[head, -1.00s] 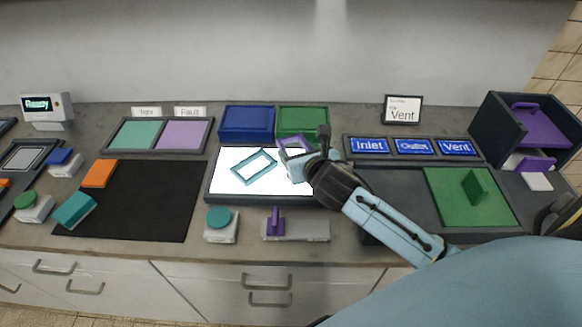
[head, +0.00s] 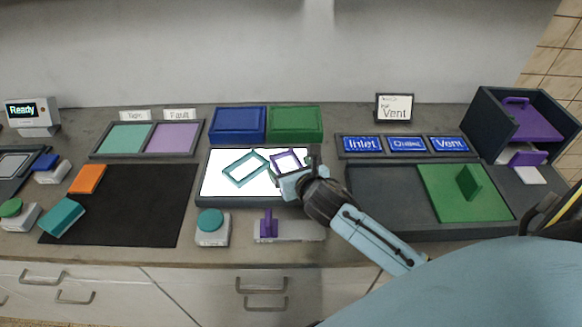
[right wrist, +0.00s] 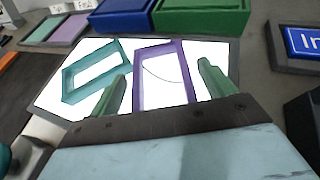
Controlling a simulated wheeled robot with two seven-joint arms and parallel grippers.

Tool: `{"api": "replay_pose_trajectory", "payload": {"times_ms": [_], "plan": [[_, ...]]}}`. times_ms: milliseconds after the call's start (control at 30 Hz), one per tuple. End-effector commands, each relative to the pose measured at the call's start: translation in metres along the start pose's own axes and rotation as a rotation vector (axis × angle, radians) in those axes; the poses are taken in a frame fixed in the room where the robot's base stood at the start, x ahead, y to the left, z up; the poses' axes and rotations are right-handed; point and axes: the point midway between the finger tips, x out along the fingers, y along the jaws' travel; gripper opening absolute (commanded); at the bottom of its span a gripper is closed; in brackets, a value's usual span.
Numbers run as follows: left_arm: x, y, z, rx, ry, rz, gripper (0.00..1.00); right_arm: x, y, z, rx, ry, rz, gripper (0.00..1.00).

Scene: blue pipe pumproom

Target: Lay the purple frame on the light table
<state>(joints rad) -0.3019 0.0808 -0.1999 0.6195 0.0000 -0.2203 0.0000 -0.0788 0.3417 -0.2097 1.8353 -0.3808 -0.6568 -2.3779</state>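The light table (head: 215,185) is a glowing white panel in a dark rim at the middle of the counter. The purple frame (right wrist: 186,75), a hollow rectangle, lies on its right part; it also shows in the head view (head: 275,160). A teal frame (head: 228,175) lies on the panel to its left, close beside it. My right gripper (right wrist: 162,82) is at the near end of the purple frame, its green fingers spread on either side. My left gripper is out of view.
Blue (head: 238,123) and green (head: 295,123) boxes stand behind the light table. A teal button (head: 211,222) and a purple-handled device (head: 268,226) stand in front. A dark tray with a green plate (head: 490,205) is at right, a black mat (head: 135,210) at left.

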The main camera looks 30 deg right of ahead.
Motion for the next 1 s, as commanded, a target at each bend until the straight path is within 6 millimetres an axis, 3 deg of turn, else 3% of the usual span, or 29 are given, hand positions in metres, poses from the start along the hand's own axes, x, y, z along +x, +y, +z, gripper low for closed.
{"api": "replay_pose_trajectory", "payload": {"times_ms": [367,467,800,1000], "plan": [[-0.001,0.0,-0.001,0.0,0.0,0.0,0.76,-0.003,0.0,0.004,0.0,0.0,0.0,0.85],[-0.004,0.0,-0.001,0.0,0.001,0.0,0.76,-0.016,0.0,0.003,-0.002,0.001,0.001,0.85],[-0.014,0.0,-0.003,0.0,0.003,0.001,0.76,-0.087,0.0,0.003,-0.002,0.002,0.001,0.85],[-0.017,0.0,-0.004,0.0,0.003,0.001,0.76,-0.114,0.0,0.003,0.0,0.0,0.001,0.85]]}}
